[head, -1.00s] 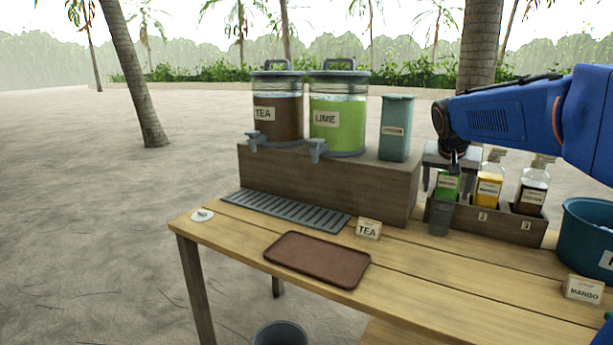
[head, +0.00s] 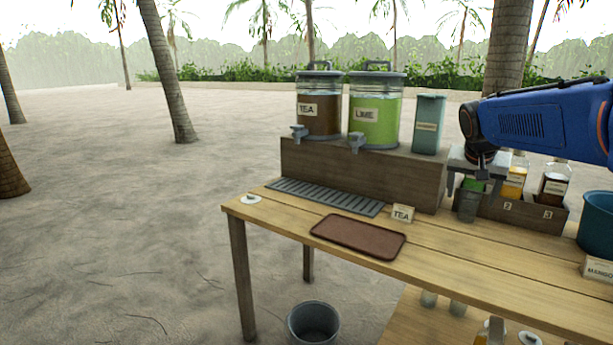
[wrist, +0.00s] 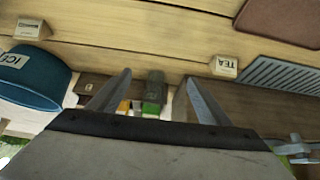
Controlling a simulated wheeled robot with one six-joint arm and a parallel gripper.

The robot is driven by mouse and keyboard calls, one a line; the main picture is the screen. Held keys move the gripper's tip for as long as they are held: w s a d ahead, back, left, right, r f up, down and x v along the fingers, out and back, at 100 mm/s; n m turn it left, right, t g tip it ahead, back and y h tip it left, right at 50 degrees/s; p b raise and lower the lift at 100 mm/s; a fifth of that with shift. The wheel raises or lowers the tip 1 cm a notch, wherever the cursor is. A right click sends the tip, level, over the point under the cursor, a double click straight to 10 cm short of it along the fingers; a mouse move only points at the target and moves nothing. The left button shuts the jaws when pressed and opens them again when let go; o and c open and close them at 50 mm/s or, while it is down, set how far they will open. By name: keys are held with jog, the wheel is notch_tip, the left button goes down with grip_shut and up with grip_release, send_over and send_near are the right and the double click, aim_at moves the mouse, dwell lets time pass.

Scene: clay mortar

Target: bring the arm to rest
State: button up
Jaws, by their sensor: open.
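My gripper (head: 473,188) is open at the end of my blue arm, above the right part of the wooden table (head: 440,250). In the wrist view its two fingers (wrist: 158,80) are spread apart with nothing held between them. The green-labelled bottle is partly hidden by the gripper and cup.
Tea (head: 320,118) and lime (head: 375,122) dispensers and a teal canister (head: 428,125) stand on a wooden riser. A brown tray (head: 358,237) and drip grate (head: 325,196) lie in front. A blue ice tub (head: 597,225) is right. A bin (head: 313,322) stands below.

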jog(key=s+a+f+n+y, duration=0.1)
jog(key=s+a+f, duration=0.3)
jog(key=s, duration=0.7)
jog(key=s+a+f+n+y, duration=0.1)
jog(key=s+a+f+n, duration=0.2)
jog(key=s, duration=0.8)
jog(key=s+a+f+n+y, duration=0.1)
jog(key=s+a+f+n, duration=0.1)
jog(key=s+a+f, duration=0.5)
jog(key=s+f, duration=0.2)
jog(key=s, duration=0.2)
jog(key=shift+s+a+f+n+g, duration=0.2)
jog(key=shift+s+f+n+g, duration=0.1)
jog(key=shift+f, duration=0.1)
